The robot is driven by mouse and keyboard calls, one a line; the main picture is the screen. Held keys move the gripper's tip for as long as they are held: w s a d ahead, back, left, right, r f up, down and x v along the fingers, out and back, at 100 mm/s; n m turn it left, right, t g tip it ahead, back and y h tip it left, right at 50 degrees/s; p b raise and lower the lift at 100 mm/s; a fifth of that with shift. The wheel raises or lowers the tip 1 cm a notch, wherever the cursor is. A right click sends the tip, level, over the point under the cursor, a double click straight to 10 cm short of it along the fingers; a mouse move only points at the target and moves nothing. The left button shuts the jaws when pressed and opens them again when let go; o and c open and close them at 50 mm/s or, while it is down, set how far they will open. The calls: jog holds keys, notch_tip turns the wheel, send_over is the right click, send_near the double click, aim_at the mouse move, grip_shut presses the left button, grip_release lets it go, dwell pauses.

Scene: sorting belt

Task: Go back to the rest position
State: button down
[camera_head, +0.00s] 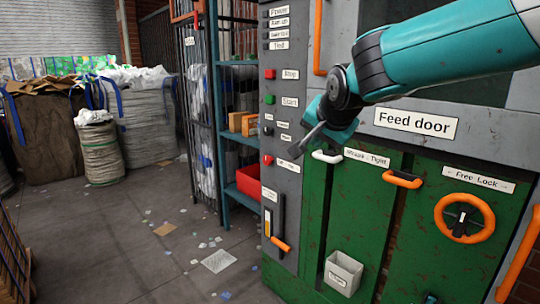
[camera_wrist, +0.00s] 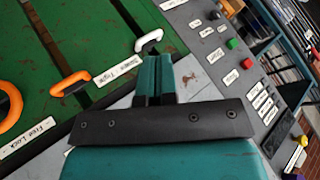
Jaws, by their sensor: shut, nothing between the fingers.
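My gripper (camera_head: 308,140) is in front of the machine, at the upper left of the green doors, pointing down and left. In the wrist view the two teal fingers of my gripper (camera_wrist: 154,62) lie together with nothing held. A white handle (camera_head: 327,157) is just below and right of the gripper in the head view. In the wrist view the white handle (camera_wrist: 149,40) appears just beyond the fingertips; I cannot tell whether they touch. My teal arm reaches in from the upper right.
The grey control panel (camera_head: 283,178) has red and green buttons and a lever with an orange grip (camera_head: 281,244). The green doors (camera_head: 350,215) carry an orange handle (camera_head: 403,180) and orange wheel (camera_head: 464,217). A shelf with a red bin (camera_head: 249,182) stands left. Scraps litter the open floor.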

jog(key=s+d+f+n+g+y, duration=0.1)
jog(key=s+f+n+g, duration=0.25)
jog(key=s, duration=0.85)
jog(key=s+d+f+n+g+y, duration=0.1)
jog(key=s+d+f+n+g, duration=0.3)
jog(key=s, duration=0.8)
jog(key=s+a+f+n+g+y, duration=0.15)
jog(key=s+n, duration=0.45)
jog(key=s, duration=0.6)
notch_tip(320, 180, up, 14)
jog(key=p, duration=1.5)
jog(key=shift+d+r+h, duration=0.2)
jog(key=shift+d+h, duration=0.05)
jog(key=shift+h, duration=0.2)
jog(key=shift+w, duration=0.1)
